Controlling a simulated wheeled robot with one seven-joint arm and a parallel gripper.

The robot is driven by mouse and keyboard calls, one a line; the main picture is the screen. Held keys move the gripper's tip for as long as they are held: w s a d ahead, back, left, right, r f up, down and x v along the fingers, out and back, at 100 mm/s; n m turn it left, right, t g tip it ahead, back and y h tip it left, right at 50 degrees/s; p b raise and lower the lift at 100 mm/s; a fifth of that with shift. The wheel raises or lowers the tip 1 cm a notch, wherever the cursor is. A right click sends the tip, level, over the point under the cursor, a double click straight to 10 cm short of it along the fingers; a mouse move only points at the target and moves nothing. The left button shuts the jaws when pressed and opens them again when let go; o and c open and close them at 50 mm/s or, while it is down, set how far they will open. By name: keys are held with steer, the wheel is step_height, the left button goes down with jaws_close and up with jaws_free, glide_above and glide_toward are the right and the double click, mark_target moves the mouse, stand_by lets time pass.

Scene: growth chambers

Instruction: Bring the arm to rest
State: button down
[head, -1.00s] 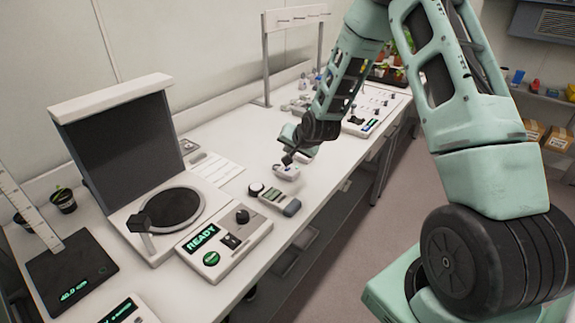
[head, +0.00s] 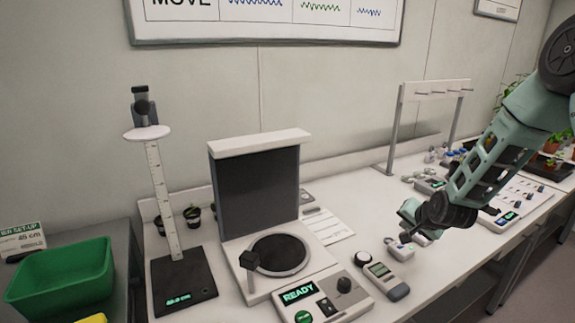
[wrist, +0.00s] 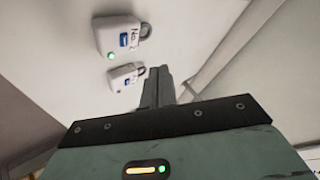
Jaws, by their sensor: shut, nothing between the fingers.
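My arm reaches in from the right in the head view. My gripper (head: 405,236) is low over the bench, just above a small white device (head: 399,249). In the wrist view the two dark fingers (wrist: 160,86) are together with nothing between them. Beyond them are two white tags with grey loops and green lights: a nearer one (wrist: 117,35) and a smaller one (wrist: 124,77). Whether the fingertips touch anything is not clear.
The white bench (head: 345,262) holds a control box reading READY (head: 325,300), a round dark plate (head: 279,254), a dark upright panel (head: 257,185), a grey handheld meter (head: 385,278) and a hook rack (head: 436,92). A green bin (head: 62,275) stands at left.

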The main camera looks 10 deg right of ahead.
steer(key=s+a+r+n+g+y, duration=0.1)
steer(key=s+a+r+n, duration=0.25)
steer(key=a, duration=0.35)
steer(key=s+a+r+n+g+y, duration=0.1)
steer(key=s+a+r+n+g, duration=0.1)
steer(key=s+a, duration=0.45)
steer(key=s+a+r+n+g+y, duration=0.1)
steer(key=s+a+r+n, duration=0.2)
steer(key=a, duration=0.6)
steer(key=s+a+r+n+g, duration=0.1)
steer(key=s+n, duration=0.2)
steer(key=s, duration=0.5)
steer(key=s+a+r+n+g+h, duration=0.1)
steer(key=s+a+r+n+g, duration=0.1)
steer(key=s, duration=0.6)
steer(key=s+a+r+n+g+h, duration=0.1)
steer(key=s+n, duration=0.3)
steer(key=s, duration=0.5)
steer(key=shift+a+r+g, duration=0.45)
steer(key=shift+a+g, duration=0.05)
steer(key=shift+a, duration=0.2)
steer(key=shift+a, duration=0.1)
